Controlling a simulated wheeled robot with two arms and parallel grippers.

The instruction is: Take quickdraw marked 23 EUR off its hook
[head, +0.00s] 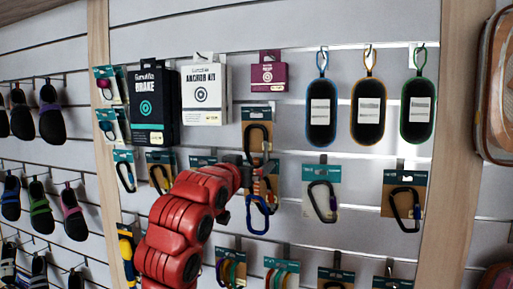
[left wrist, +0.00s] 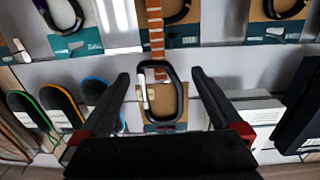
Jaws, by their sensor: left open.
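A quickdraw (head: 258,203) hangs in the middle of the wall in the head view, with a black carabiner above, a striped orange-brown sling and a blue carabiner below. Its price mark is not readable. In the left wrist view, its sling (left wrist: 155,35) and a black carabiner (left wrist: 180,97) show between my fingers, in front of a tan card. My left gripper (head: 250,168) is at the quickdraw, partly hidden by my red arm. In the left wrist view, its fingers (left wrist: 160,88) are open, one on each side of the carabiner, with gaps. My right gripper is not in view.
A black box (head: 154,100) and white box (head: 205,95) hang above left, a purple box (head: 268,76) above. Carded carabiners (head: 320,198) hang to the right. Three oval pouches (head: 366,112) hang above right. Wooden posts (head: 457,150) flank the panel.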

